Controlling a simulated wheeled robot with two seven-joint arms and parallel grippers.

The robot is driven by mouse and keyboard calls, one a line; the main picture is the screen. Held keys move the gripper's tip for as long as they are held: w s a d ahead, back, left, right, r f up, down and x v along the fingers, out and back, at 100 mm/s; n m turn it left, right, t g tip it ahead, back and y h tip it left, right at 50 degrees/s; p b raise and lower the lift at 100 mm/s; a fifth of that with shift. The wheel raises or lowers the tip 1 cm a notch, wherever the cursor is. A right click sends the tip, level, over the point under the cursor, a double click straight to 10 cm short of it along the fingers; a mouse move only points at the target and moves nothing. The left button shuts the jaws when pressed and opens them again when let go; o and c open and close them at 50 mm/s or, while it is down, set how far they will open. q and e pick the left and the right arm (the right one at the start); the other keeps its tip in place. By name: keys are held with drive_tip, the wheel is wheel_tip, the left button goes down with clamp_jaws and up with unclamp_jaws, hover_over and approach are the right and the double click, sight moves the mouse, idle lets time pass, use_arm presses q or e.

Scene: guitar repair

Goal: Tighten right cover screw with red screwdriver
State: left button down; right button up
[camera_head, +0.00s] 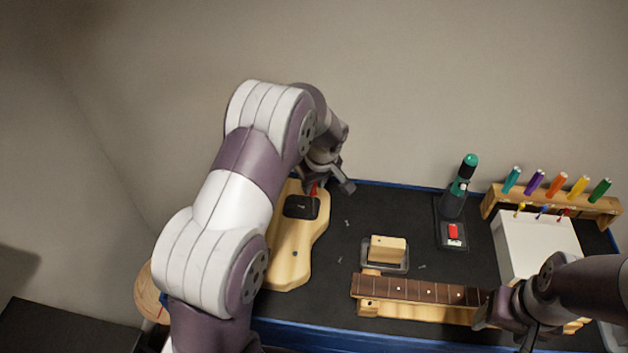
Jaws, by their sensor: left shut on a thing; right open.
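The light wooden guitar body (286,265) lies on the left of the bench, partly hidden behind my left arm. A dark cover (298,208) sits on its upper part; its screws are too small to make out. My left gripper (318,184) is over the cover's upper right end, shut on the red screwdriver (314,191). Only a short red part of the screwdriver shows; its tip and its contact with a screw cannot be made out. My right gripper (504,332) is open, at the right part of the guitar neck at the bench's front.
The guitar neck (410,290) lies along the front. A wooden block (388,248) sits on a small tray. A teal-topped tool (466,175) stands in a dark base. A rack (605,207) holds several coloured screwdrivers behind a white box (535,245). Small bits lie on the dark mat (385,210).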

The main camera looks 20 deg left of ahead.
use_arm(q)
drive_tip(key=shift+s+r+m+p, duration=0.15)
drive_tip(key=shift+m+p, duration=0.2)
drive_tip(key=shift+m, duration=0.85)
drive_tip(key=shift+f+t+h, duration=0.2)
drive_tip(key=shift+t+h, duration=0.1)
drive_tip(key=shift+r, duration=0.1)
